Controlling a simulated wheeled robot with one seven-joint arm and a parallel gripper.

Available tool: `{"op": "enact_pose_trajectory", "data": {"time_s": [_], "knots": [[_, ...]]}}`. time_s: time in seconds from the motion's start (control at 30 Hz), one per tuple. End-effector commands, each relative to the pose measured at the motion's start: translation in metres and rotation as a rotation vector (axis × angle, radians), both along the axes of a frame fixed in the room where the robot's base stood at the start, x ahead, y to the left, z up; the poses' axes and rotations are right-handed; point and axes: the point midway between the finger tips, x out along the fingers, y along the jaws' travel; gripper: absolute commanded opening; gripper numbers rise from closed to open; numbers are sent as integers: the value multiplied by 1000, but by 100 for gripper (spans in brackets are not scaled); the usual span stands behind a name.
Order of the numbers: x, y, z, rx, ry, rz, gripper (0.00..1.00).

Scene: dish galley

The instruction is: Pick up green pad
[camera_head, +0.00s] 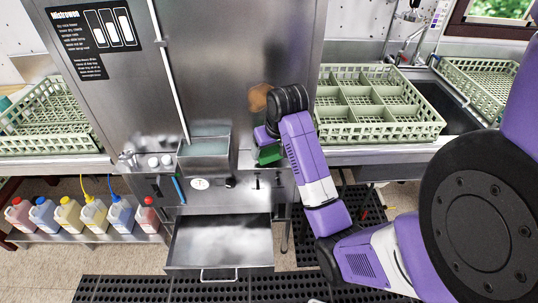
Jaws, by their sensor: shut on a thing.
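The green pad (268,154) shows as a small green patch in front of the steel machine, just below my gripper (263,140). My gripper is at the end of my purple arm, near the machine's lower front and left of the light green racks. It is shut on the green pad. The wrist and the arm's purple casing hide much of the fingers, and only part of the pad shows.
The steel dish machine (230,60) stands behind, with an open drawer (219,243) low in front. A green rack (380,125) sits right on the counter, another rack (50,125) left. Several coloured jugs (68,215) line a low shelf.

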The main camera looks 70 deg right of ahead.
Motion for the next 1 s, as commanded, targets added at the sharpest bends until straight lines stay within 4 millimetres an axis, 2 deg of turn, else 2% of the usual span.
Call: {"op": "enact_pose_trajectory", "data": {"time_s": [0.33,0.67,1.0], "knots": [[1,0,49,-3,-3,2,28],[-19,47,49,3,1,3,28],[-51,125,47,4,2,4,28]]}}
